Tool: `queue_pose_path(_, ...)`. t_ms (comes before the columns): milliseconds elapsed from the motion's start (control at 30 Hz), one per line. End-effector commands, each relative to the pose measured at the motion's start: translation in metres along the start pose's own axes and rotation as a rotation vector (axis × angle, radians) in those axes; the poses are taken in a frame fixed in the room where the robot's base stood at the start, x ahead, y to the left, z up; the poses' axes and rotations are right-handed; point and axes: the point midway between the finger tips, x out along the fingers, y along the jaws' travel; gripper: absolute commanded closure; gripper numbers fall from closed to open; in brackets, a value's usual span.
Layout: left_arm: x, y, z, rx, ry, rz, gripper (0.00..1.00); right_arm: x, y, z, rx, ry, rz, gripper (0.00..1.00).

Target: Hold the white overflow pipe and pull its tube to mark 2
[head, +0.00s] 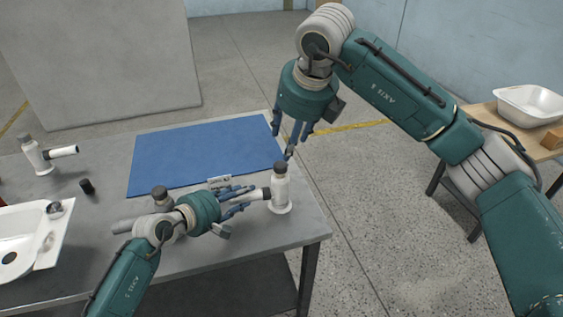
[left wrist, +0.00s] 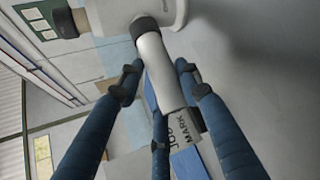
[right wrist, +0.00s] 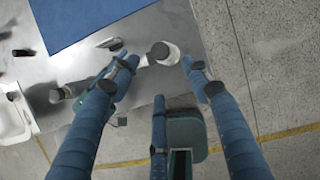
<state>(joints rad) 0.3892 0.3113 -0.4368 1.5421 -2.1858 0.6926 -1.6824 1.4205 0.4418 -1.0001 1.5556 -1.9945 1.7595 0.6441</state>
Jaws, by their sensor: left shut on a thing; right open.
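The white overflow pipe (head: 280,192) stands upright near the table's right edge, with a dark cap on top. Its tube (left wrist: 160,70) sticks out to the left in the head view. My left gripper (head: 240,198) is shut on the tube, and the pipe body (left wrist: 168,10) shows beyond the fingers in the left wrist view. My right gripper (head: 291,142) is open and empty above the pipe. The pipe's dark cap (right wrist: 159,50) appears between and beyond its fingers. A card (left wrist: 185,130) reading "JOB" and "MARK" lies behind the tube; its number and the tube's marks are not readable.
Another capped pipe (head: 160,193) stands behind my left wrist, and one more (head: 36,155) is at the far left. A small dark cylinder (head: 86,186), a white tub shell (head: 40,243) and a blue mat (head: 205,150) are on the table. A side table holds a white basin (head: 529,106).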

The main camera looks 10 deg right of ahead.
Motion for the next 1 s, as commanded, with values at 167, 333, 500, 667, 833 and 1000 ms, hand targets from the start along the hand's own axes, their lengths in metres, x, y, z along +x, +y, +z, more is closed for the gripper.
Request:
queue_pose_path(167,0.000,-0.004,-0.001,0.002,0.002,-0.009,0.95,0.030,0.001,-0.002,0.003,0.005,0.002,0.52)
queue_pose_path(333,0.000,-0.005,-0.001,0.002,0.002,-0.010,0.95,0.065,0.001,-0.002,0.002,0.005,0.001,0.52)
queue_pose_path(500,0.000,-0.005,-0.001,0.002,0.002,-0.010,0.95,0.094,0.001,-0.001,0.001,0.005,0.001,0.52)
queue_pose_path(667,0.000,-0.005,-0.002,0.002,0.003,-0.011,0.95,0.110,0.000,-0.001,0.000,0.003,0.001,0.52)
queue_pose_path(833,0.001,-0.005,-0.002,0.002,0.003,-0.011,0.95,0.115,0.000,-0.001,-0.001,0.001,0.001,0.52)
queue_pose_path(1000,0.001,-0.005,-0.002,0.003,0.003,-0.011,0.95,0.115,0.000,-0.001,-0.001,0.002,0.001,0.52)
